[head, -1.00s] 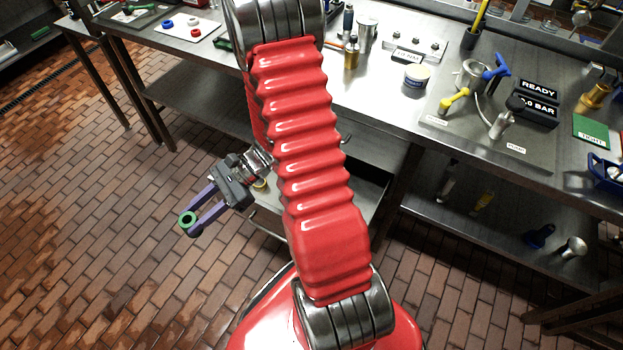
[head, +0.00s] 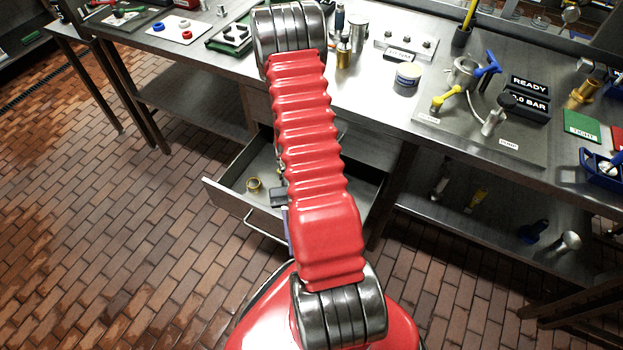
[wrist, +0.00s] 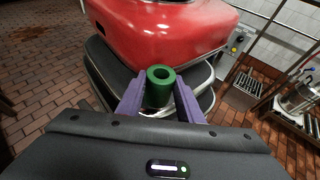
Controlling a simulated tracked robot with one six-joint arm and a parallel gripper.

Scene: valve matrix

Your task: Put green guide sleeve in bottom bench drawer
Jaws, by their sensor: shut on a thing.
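The green guide sleeve (wrist: 160,87) is held between the two purple fingers of my gripper (wrist: 160,97) in the wrist view, with its open end showing. In the head view my red arm hides the sleeve and most of my gripper; only a sliver of a purple finger (head: 287,230) shows left of the arm. The bottom bench drawer (head: 238,206) stands pulled open under the bench. My arm covers the middle of the drawer. My gripper appears to be near the drawer's front; its height cannot be told.
A lower shelf (head: 470,218) with several parts lies to the right. The brick floor (head: 120,240) left of the drawer is clear.

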